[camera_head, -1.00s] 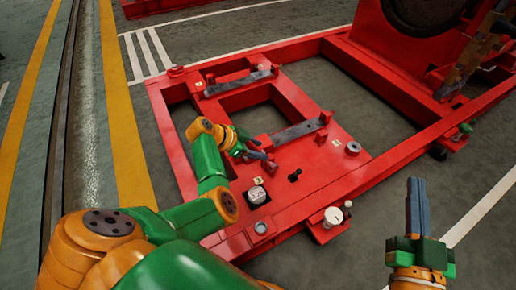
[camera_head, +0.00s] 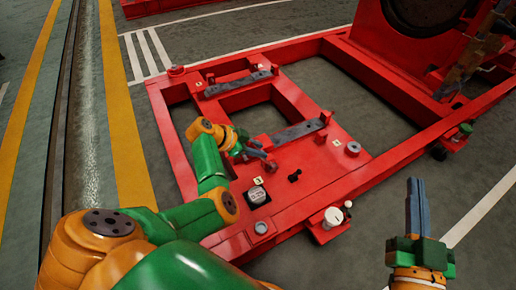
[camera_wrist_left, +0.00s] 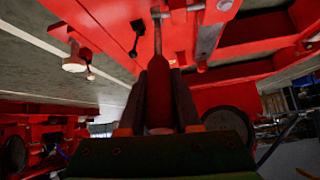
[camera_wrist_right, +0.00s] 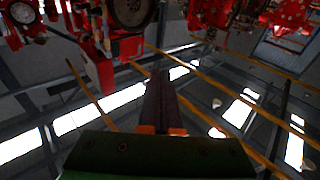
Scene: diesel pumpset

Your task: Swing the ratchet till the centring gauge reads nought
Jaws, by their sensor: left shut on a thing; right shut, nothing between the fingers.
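The ratchet (camera_wrist_left: 158,92) shows in the left wrist view as a thick dark red handle with a thin grey shaft running up to the red frame. My left gripper (camera_wrist_left: 159,72) is shut on that handle, one finger on each side. In the head view my left gripper (camera_head: 262,155) is low over the red plate, beside the near grey bar; the ratchet is small and partly hidden there. My right gripper (camera_head: 418,205) is shut and empty, pointing up.
The red base frame (camera_head: 385,158) has large openings. Two grey bars, the far one (camera_head: 238,82) and the near one (camera_head: 300,132), lie across it. A white knob (camera_head: 333,217) and a black peg (camera_head: 294,176) stand near its front. My right gripper is over clear floor.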

